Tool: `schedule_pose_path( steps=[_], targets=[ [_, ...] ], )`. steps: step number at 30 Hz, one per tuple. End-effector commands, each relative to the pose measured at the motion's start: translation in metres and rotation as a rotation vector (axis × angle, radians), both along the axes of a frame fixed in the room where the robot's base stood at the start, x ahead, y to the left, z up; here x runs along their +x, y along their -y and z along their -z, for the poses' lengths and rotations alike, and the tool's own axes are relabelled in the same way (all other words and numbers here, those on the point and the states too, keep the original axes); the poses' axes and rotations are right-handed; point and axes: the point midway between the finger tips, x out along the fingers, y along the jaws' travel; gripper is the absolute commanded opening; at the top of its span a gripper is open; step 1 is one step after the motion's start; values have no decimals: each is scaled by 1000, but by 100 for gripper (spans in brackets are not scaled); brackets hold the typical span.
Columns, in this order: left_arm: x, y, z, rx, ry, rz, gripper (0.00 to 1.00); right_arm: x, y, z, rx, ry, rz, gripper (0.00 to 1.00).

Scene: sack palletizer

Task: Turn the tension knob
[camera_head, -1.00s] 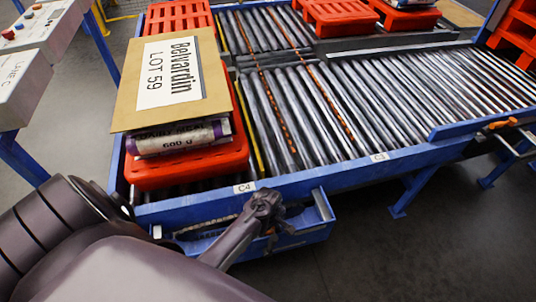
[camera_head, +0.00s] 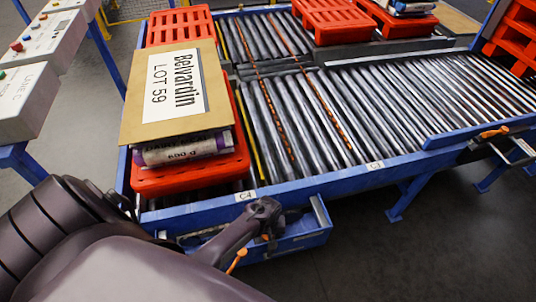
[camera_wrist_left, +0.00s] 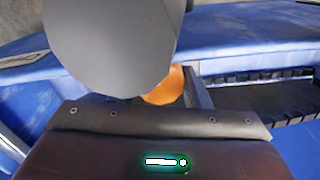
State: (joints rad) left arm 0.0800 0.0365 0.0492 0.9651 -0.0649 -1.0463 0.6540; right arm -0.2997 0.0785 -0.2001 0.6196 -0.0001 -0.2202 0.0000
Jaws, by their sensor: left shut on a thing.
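The orange tension knob (camera_wrist_left: 166,86) shows in the left wrist view, partly hidden behind a large grey rounded shape. My left gripper (camera_head: 266,214) reaches down to the blue bracket (camera_head: 303,236) below the conveyor's front edge, close to the label C4. It is shut on the orange knob, which it mostly hides in the head view. A small orange piece (camera_head: 237,261) shows just below the gripper. I cannot tell how far the knob is turned. My right gripper is not in view.
The blue roller conveyor (camera_head: 336,176) fills the middle. A red pallet (camera_head: 178,181) carries a sack under a board reading Belvardin LOT 59. Grey control boxes (camera_head: 28,96) stand at the left. More red pallets stand behind. Open floor lies at the lower right.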

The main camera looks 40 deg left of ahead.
Motion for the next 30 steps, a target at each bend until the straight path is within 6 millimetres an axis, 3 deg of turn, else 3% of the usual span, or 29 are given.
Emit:
schedule_pose_path(
  steps=[15,30],
  targets=[
    [0,-1,-1,2,0,438,20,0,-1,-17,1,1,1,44],
    [0,0,0,0,0,611,20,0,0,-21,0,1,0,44]
  ],
)
